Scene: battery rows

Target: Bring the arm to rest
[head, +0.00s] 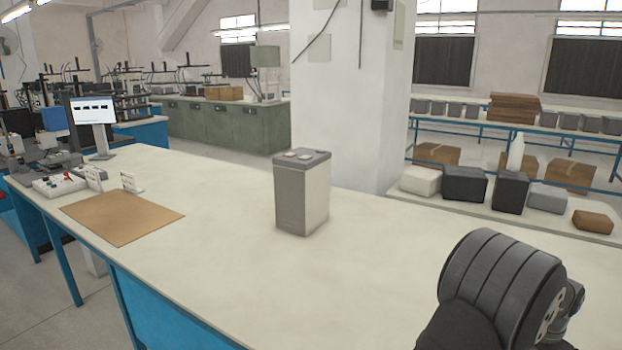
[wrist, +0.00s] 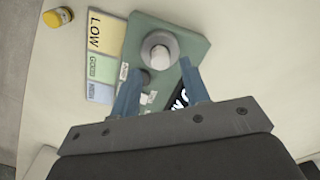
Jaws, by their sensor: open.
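My gripper (wrist: 160,67) shows in the wrist view, with its two blue-grey fingers apart and nothing between them that I can see gripped. The fingers reach over a green device (wrist: 196,46) with a round whitish knob or post (wrist: 158,48) and a dark display partly hidden by the right finger. I cannot tell how far above it the fingertips are. In the head view only a dark, rounded part of my arm shows at the lower right; the gripper is outside that picture.
A three-colour card (wrist: 103,60), its top field reading LOW, lies beside the device. A yellow-sided cylinder (wrist: 57,17) is at the upper left. In the head view a grey and white box (head: 302,195) stands mid-table, a brown mat (head: 122,216) lies left, and the table (head: 225,240) between is clear.

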